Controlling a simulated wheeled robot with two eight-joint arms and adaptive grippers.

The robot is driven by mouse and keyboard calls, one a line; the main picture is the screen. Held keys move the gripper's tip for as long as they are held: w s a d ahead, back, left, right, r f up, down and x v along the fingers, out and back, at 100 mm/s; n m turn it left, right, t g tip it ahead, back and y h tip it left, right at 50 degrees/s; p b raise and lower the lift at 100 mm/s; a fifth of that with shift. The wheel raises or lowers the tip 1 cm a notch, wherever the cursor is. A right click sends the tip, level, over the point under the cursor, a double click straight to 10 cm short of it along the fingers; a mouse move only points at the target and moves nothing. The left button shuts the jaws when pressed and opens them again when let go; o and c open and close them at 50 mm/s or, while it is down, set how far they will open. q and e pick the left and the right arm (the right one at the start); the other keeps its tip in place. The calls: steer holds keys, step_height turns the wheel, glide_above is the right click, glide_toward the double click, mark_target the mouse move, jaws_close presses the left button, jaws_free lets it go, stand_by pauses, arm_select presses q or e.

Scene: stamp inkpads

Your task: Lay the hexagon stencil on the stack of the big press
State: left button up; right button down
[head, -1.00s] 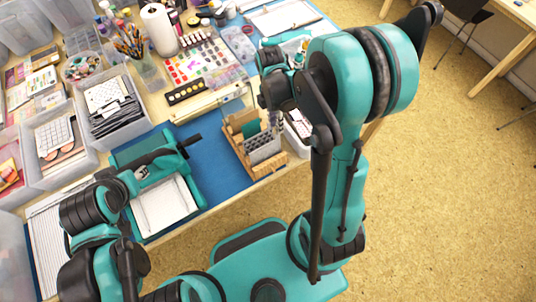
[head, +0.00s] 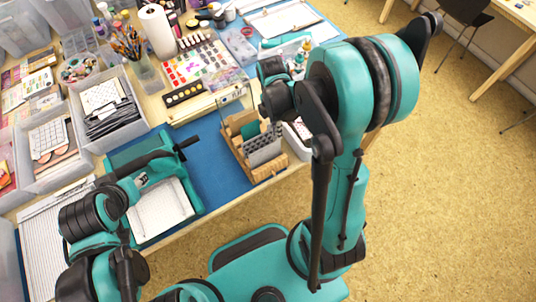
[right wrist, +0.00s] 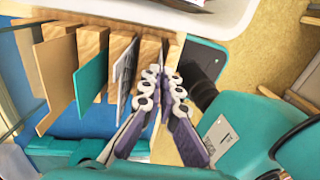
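The big press (head: 196,203) is teal, at the left of the blue mat in the head view. A pale sheet or stack (head: 160,208) lies on its bed. The wooden rack (head: 237,150) stands upright cards in slots to its right, among them a grey perforated stencil (head: 264,151). In the right wrist view my right gripper (right wrist: 161,80) points down at the rack's end slots. Its fingertips are a small gap apart, astride a thin card edge; I see no clear grip. I cannot make out hexagon holes there. My left gripper is hidden behind its arm near the press.
Bins (head: 108,108) line the table's left side. A paint palette (head: 190,68) and a paper roll (head: 157,30) stand behind. Blue mat (head: 208,160) is bare between press and rack.

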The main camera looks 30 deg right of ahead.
step_height(320, 180, up, 7)
steer(key=w+p, duration=0.1)
steer(key=p, duration=0.4)
steer(key=shift+r, duration=0.2)
steer(key=shift+w, duration=0.1)
